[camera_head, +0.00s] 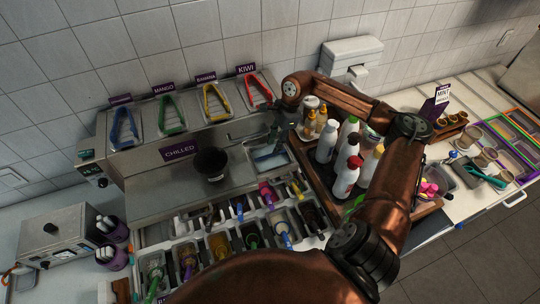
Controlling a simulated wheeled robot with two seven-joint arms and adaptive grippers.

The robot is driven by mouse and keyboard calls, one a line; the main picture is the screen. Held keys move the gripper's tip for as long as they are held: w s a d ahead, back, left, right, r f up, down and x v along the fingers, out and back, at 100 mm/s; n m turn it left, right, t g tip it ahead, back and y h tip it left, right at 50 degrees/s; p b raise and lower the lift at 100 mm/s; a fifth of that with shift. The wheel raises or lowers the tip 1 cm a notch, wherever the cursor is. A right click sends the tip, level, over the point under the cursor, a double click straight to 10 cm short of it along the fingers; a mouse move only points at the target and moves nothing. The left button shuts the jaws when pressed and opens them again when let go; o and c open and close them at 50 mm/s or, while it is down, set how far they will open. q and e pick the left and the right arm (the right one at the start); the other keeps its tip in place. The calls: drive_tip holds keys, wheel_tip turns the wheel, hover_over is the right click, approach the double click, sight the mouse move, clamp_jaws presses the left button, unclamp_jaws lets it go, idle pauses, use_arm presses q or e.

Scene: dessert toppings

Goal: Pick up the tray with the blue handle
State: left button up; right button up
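My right gripper (277,133) is small and dark at the end of my copper arm, which bends over the bottles. It points down above a steel pan (268,158) set in the chilled counter, with something bluish inside. Whether its fingers are open or touch anything is too small to tell. My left gripper is not in view. I cannot single out one tray with a blue handle for sure. Blue-handled utensils (284,239) stick out of the small topping trays at the front. At the far right, colour-rimmed trays (517,131) lie on the white counter, with a blue-edged handle (515,199) near its front.
White bottles (328,141) with coloured caps crowd a brown wooden tray under my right arm. A black bowl (211,164) stands on the steel counter (150,195). Coloured tongs (172,114) rest along the back. A grey appliance (55,232) stands at left. Purple cups (113,257) hold utensils.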

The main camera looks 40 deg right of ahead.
sight(271, 154)
drive_tip(key=p+x, duration=0.1)
drive_tip(key=x, duration=0.2)
drive_tip(key=shift+s+a+f+p, duration=0.2)
drive_tip(key=shift+a+p, duration=0.1)
drive_tip(key=shift+p, duration=0.05)
drive_tip(key=shift+w+f, duration=0.1)
drive_tip(key=shift+f, duration=0.4)
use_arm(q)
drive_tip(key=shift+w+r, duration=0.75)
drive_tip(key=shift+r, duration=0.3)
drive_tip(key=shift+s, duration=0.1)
use_arm(e)
drive_tip(key=shift+c, duration=0.4)
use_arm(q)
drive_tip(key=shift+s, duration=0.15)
use_arm(e)
clamp_jaws()
drive_tip(key=shift+r, duration=0.1)
